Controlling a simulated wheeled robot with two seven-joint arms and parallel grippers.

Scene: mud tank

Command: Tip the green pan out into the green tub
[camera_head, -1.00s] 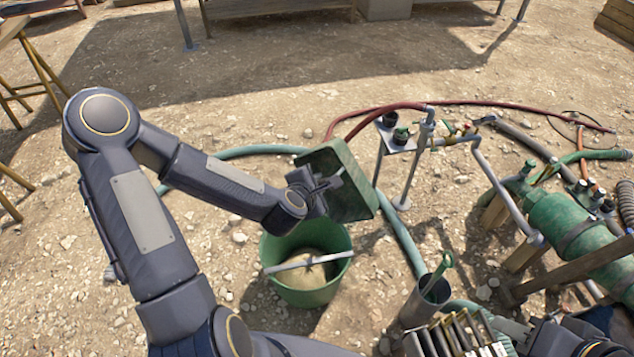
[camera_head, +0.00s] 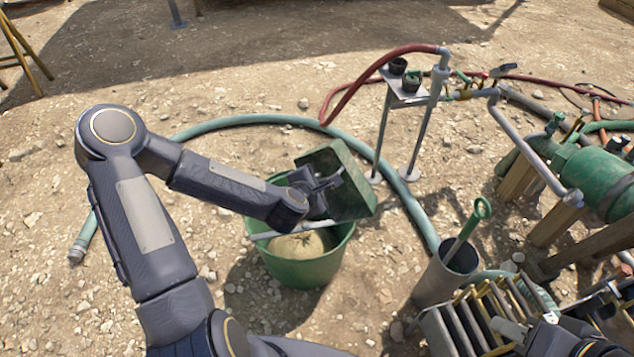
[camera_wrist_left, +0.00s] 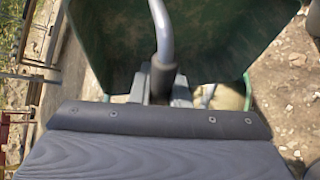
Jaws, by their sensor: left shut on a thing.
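The green pan (camera_head: 354,195) hangs tilted above the right back rim of the round green tub (camera_head: 300,272). My left gripper (camera_head: 322,190) is shut on the pan's grey handle, which shows in the left wrist view (camera_wrist_left: 163,35). The pan's green wall (camera_wrist_left: 105,45) fills much of that view; I cannot tell whether anything is in it. In the tub lies a pale rounded mass (camera_head: 298,246), with a grey bar (camera_head: 285,230) across the top. My right gripper (camera_head: 515,332) is partly in view at the lower right; its jaws are unclear.
A grey cylinder (camera_head: 440,283) with a green-handled tool stands right of the tub, near a slatted rack (camera_head: 470,325). A small pipe stand (camera_head: 405,100), hoses and a green tank (camera_head: 590,180) lie beyond. Stony ground left of the tub is mostly open.

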